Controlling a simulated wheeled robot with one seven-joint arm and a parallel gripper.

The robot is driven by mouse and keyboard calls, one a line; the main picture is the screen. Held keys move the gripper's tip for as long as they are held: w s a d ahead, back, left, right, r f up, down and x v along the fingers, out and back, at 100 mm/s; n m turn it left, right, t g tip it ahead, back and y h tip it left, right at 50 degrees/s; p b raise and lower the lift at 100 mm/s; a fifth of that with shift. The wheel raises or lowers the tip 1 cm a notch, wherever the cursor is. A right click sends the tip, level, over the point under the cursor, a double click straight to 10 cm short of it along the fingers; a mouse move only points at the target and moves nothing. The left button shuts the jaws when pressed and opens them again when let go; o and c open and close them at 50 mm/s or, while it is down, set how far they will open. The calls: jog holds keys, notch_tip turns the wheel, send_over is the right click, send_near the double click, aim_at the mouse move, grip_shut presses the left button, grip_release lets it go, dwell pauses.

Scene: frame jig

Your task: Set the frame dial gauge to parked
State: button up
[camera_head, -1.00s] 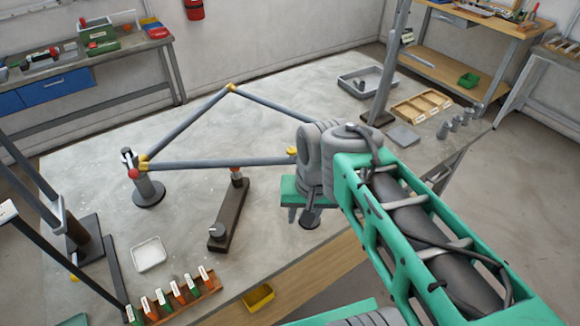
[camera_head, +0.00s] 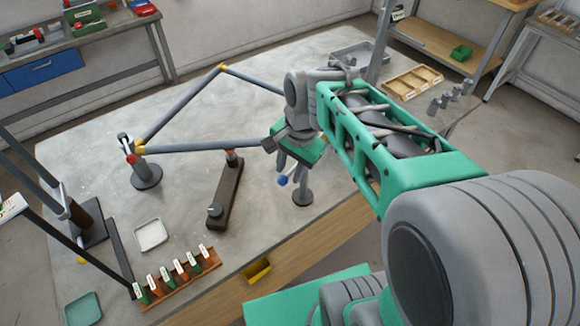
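I cannot make out a dial face in this view. The bicycle-like frame of grey tubes with yellow joints (camera_head: 205,147) stands on the table. Its left end is at a round-based post (camera_head: 147,175) with a red ball handle (camera_head: 132,158). A blue ball knob (camera_head: 283,181) shows beside a second round-based post (camera_head: 302,193), under my gripper. My gripper (camera_head: 288,166) points down beside this knob and post. The arm and green gripper body hide the frame's right end. Finger opening and any contact with the knob are unclear.
A dark brown bar (camera_head: 225,195) with a grey knob lies below the frame. A labelled rack (camera_head: 180,278) and white tray (camera_head: 151,235) are at the near left. A wooden compartment tray (camera_head: 418,82) is at the back right. The tabletop inside the frame is clear.

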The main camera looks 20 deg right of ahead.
jog(key=shift+f, duration=0.15)
grip_shut()
dwell(1.4)
